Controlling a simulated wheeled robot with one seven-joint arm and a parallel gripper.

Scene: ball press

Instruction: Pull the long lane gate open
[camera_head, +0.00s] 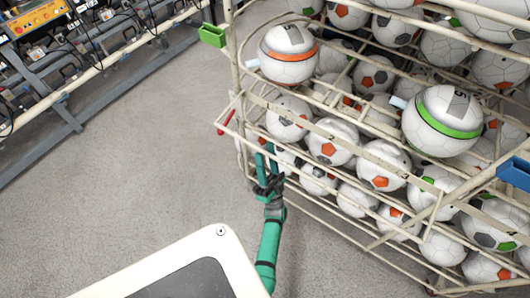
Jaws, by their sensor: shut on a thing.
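A pale metal rack (231,62) full of balls fills the right side of the head view. Its long pale rails slope down to the right across the lanes; I cannot tell for sure which one is the long lane gate. My teal gripper (266,150) is at the rack's lower left side, its fingers pointing up the picture. It is shut on a thin pale rail (255,133) there; the exact contact is small and partly hidden by the fingers. A red handle (226,120) sticks out just left of the gripper, apart from it.
A green handle (212,35) and a blue handle (515,172) are on the rack. Two banded balls, orange (287,54) and green (442,121), sit on the upper rails. Grey floor (130,185) is clear at left. Machinery with a yellow panel (36,17) stands at upper left.

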